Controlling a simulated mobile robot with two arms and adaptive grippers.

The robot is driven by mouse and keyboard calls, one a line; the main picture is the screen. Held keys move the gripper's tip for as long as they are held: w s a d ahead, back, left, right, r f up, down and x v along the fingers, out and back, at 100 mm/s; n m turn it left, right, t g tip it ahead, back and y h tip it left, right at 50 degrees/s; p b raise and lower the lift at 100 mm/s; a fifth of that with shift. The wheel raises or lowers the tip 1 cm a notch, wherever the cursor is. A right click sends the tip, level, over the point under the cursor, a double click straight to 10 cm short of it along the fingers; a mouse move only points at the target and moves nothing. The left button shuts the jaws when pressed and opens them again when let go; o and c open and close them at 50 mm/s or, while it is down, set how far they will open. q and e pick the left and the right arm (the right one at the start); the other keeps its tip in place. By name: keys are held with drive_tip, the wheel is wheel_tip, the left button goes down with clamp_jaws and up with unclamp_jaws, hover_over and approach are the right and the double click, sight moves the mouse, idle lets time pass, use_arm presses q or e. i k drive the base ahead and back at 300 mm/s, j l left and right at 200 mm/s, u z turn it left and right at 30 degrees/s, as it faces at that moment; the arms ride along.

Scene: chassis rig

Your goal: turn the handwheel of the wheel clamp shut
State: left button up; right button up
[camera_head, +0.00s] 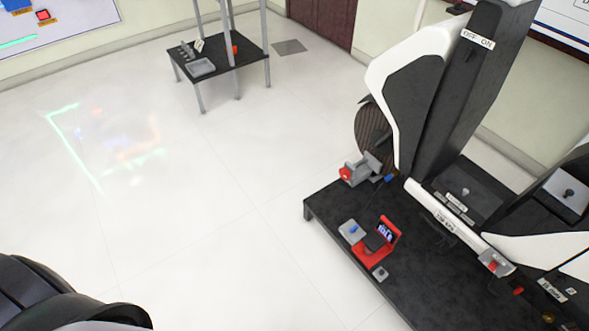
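A grey clamp (366,165) sits low against a dark ribbed wheel (370,128) at the left side of the chassis rig. A small red part (346,174) shows at the clamp's left end. It may be the handwheel, but it is too small to tell its shape or how far it is turned. I cannot tell whether the clamp touches the wheel. Neither of my grippers is in view. A dark rounded part of my own body fills the bottom left corner.
The rig's black platform (330,208) carries a red stand (388,240) and a grey block with a blue part (352,231). A white-and-black upright (418,85) rises behind the clamp. A small black table (228,58) stands at the back. The floor left of the rig is clear.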

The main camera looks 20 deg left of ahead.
sight(344, 174)
drive_tip(key=u, duration=0.2)
drive_tip(key=i+j+z, duration=0.1)
drive_tip(key=z, duration=0.65)
drive_tip(key=i+j+z, duration=0.2)
drive_tip(key=j+z, duration=0.15)
drive_tip(key=j, duration=0.25)
drive_tip(key=i+j+z, duration=0.15)
drive_tip(key=j+z, duration=0.25)
drive_tip(key=j, duration=0.2)
drive_tip(key=j+z, duration=0.35)
drive_tip(key=j, duration=0.3)
